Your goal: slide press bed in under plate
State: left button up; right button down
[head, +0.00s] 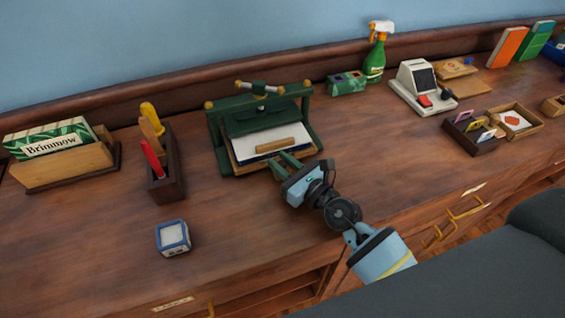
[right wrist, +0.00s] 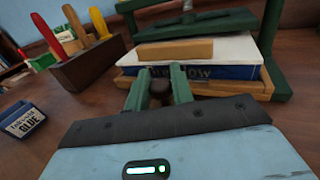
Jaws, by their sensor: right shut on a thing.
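The green press (head: 261,118) stands on the wooden counter, with its dark green plate (head: 256,117) raised under the top bar. The wooden press bed (head: 242,168) sits at the front of the press and juts out from under the plate; its edge also shows in the right wrist view (right wrist: 240,88). A blue-and-white book (right wrist: 220,69) lies on the bed, with a wooden strip (right wrist: 176,50) on top of it. My right gripper (right wrist: 160,88) is shut on a dark knob (right wrist: 159,87) at the bed's front edge. My left gripper is not in view.
A tool block (head: 166,180) and a box marked Brimmow (head: 62,153) stand left of the press. A spray bottle (head: 375,57) and a card machine (head: 422,88) stand to the right. The counter before the press is mostly clear.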

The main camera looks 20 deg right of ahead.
jog(key=shift+w, duration=1.2)
jog(key=c, duration=1.5)
grip_release()
jog(key=shift+c, duration=0.2)
jog(key=shift+s, duration=0.1)
jog(key=shift+v, duration=3.9)
